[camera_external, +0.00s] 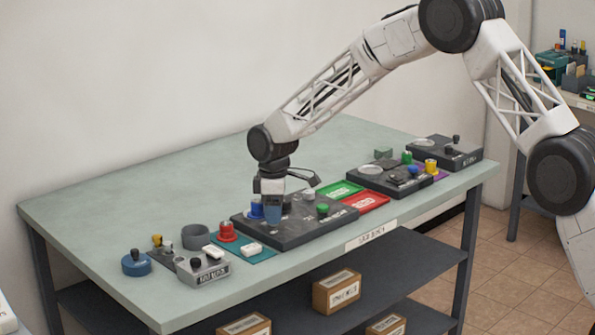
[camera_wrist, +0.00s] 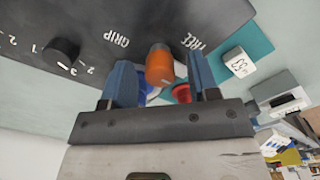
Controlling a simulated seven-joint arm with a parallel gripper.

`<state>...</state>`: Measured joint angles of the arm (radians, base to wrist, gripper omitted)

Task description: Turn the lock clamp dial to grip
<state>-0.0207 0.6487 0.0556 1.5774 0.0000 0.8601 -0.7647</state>
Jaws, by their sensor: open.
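The dark panel (camera_external: 290,236) lies on the table under my gripper (camera_external: 271,212); it also shows in the wrist view (camera_wrist: 190,15). An orange knob (camera_wrist: 160,68) stands on it between the white words GRIP (camera_wrist: 117,40) and FREE (camera_wrist: 193,41). I take it for the clamp dial; its exact pointing is unclear. My gripper (camera_wrist: 160,62) is open, with one blue finger on each side of the orange knob. I cannot tell whether either finger touches it. In the external view the orange knob is hidden.
A black numbered dial (camera_wrist: 64,51) and a green knob (camera_external: 322,209) are on the same panel. A red button (camera_external: 227,231) and a white labelled block (camera_external: 251,249) sit left of it. Red (camera_external: 367,201) and green (camera_external: 340,190) trays lie right. The table's back is clear.

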